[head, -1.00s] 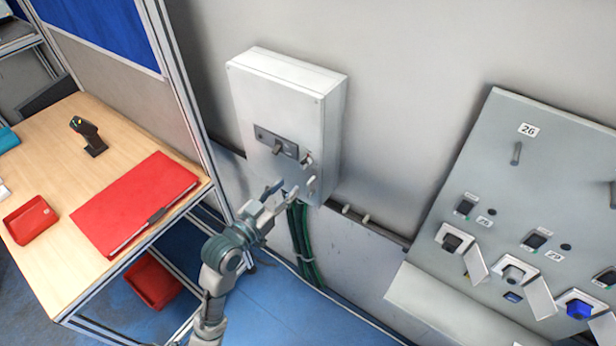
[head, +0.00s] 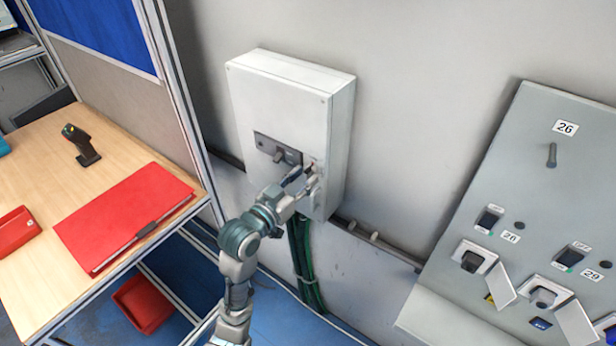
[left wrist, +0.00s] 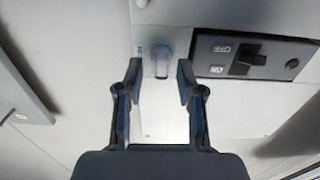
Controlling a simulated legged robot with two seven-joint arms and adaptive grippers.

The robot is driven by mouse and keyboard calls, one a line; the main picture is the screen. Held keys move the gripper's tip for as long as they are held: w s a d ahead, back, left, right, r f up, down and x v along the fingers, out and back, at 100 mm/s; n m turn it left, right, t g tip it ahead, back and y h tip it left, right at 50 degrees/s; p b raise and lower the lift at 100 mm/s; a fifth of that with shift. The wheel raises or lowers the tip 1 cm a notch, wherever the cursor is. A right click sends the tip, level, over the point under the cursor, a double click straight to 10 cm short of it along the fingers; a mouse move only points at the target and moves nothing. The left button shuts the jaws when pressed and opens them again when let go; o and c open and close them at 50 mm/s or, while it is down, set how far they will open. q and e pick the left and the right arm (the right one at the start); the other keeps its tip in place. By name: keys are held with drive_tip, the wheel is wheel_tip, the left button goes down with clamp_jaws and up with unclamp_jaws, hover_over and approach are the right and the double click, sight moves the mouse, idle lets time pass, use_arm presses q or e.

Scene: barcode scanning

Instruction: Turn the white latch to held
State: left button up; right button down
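A white wall box (head: 285,105) carries a dark switch panel (head: 268,146) with a black toggle. The toggle panel also shows in the left wrist view (left wrist: 225,57), with an OFF label. Beside that panel is a small pale latch (left wrist: 161,62); it looks grey-blue in the left wrist view, and in the head view it is mostly hidden by my fingers. My left gripper (head: 303,181) is at the front of the box, low and to the right. In the left wrist view its fingers (left wrist: 159,75) are apart, one on each side of the latch. I cannot tell whether they touch it.
Green cables (head: 303,262) hang below the box. A wooden table (head: 60,165) with a red folder (head: 125,215) and a scanner (head: 81,145) stands at left. A grey control panel (head: 560,190) with switches is at right.

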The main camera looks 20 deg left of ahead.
use_arm(q)
drive_tip(key=shift+w+a, duration=0.1)
drive_tip(key=shift+w, duration=0.5)
drive_tip(key=shift+d, duration=0.25)
drive_tip(key=c, duration=0.3)
drive_tip(key=shift+d+r, duration=0.1)
drive_tip(key=shift+d, duration=0.05)
drive_tip(key=c, duration=0.4)
drive_tip(key=shift+s+a, duration=0.1)
drive_tip(key=shift+a, duration=0.25)
clamp_jaws()
